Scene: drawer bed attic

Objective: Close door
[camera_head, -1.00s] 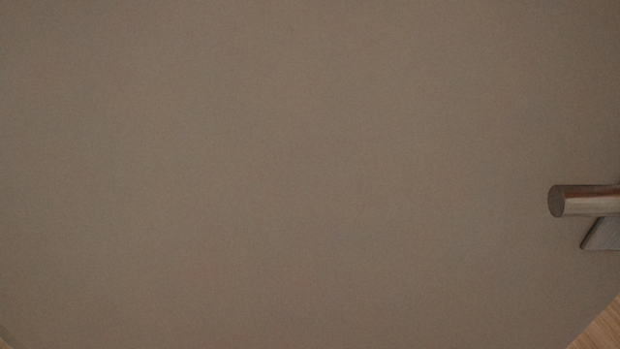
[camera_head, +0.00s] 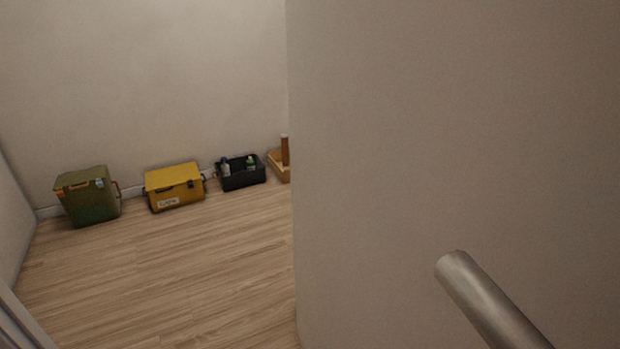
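The door (camera_head: 400,150) is a plain grey-beige panel that fills the right half of the head view. Its upright left edge stands near the middle of the picture, and a wide gap to the left of it opens onto a room, so the door stands open. A round metal bar, which looks like the door handle (camera_head: 490,300), sticks up from the lower right, close to me. How it joins the door is out of frame. My gripper is not in view.
Beyond the gap is wooden floor (camera_head: 190,280), mostly clear. Along the back wall stand a green box (camera_head: 90,198), a yellow box (camera_head: 174,188), a black crate with bottles (camera_head: 241,180) and a wooden tray (camera_head: 278,168), partly hidden. Pale trim (camera_head: 22,325) shows at lower left.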

